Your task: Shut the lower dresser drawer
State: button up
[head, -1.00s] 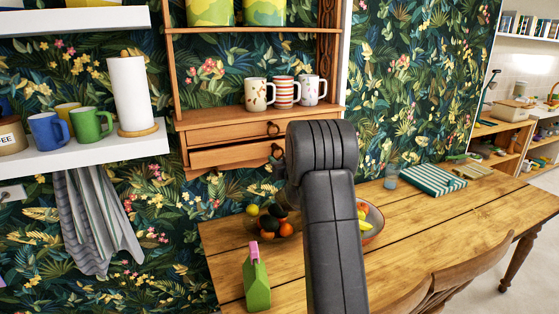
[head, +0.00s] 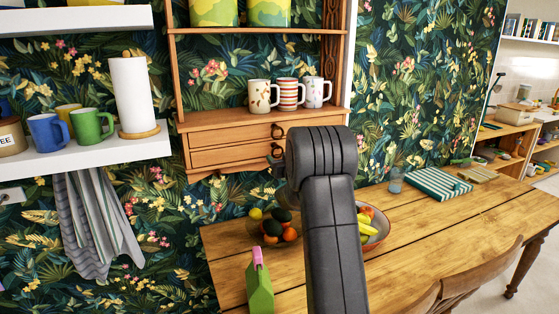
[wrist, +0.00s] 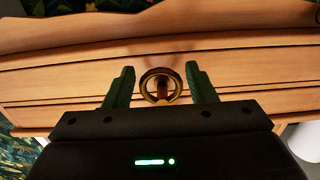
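The lower dresser drawer (head: 228,155) is the wooden front under the upper drawer (head: 228,135), below the mug shelf. Its front looks flush, or nearly so, with the dresser. In the wrist view the wooden drawer front (wrist: 55,82) fills the width, with a brass ring handle (wrist: 160,86) at its middle. My gripper (wrist: 160,70) is open, with one dark green finger on each side of the ring and gaps between. I cannot tell whether the fingertips touch the drawer front. In the head view my arm hides most of the gripper.
Three mugs (head: 291,94) stand on the dresser above the drawers. Below is a wooden table (head: 420,229) with a fruit bowl (head: 378,240), more fruit (head: 279,225), a green carton-like item (head: 259,290) and a glass (head: 396,181). A chair (head: 479,270) stands at the front right.

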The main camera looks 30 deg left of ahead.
jog(key=shift+s+d, duration=0.1)
jog(key=b+v, duration=0.3)
jog(key=v, duration=1)
jog(key=shift+s+d, duration=0.15)
jog(key=shift+s, duration=0.05)
jog(key=p+x, duration=0.3)
jog(key=x, duration=1)
jog(key=shift+w, duration=0.1)
jog(key=shift+w+a+r, duration=0.1)
jog(key=shift+w+a, duration=0.1)
jog(key=p+v, duration=0.1)
jog(key=v, duration=0.2)
jog(key=shift+s+d, duration=0.2)
jog(key=shift+w+a, duration=0.1)
